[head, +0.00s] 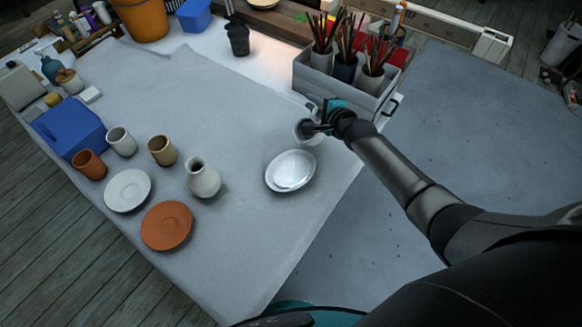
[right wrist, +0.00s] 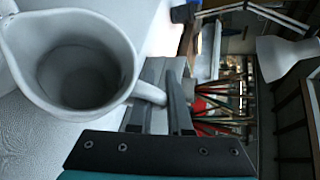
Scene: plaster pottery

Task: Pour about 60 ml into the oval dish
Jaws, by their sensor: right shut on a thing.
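My right gripper (head: 322,124) is shut on the handle of a white jug (head: 305,130) and holds it just behind the oval dish. In the right wrist view the jug (right wrist: 72,62) fills the upper left, its spout at the left and its handle between the fingers (right wrist: 165,105). The inside of the jug looks grey, and I cannot tell how much liquid it holds. The white oval dish (head: 290,171) lies on the cloth-covered table. A bright white patch shows inside it; I cannot tell if this is liquid. My left gripper is not in view.
A small white vase (head: 202,178) stands left of the dish. Beyond are an orange plate (head: 167,225), a white plate (head: 127,190), several cups and a blue box (head: 70,128). A grey crate (head: 345,80) with brush pots stands behind the jug. The cloth (head: 250,240) in front is clear.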

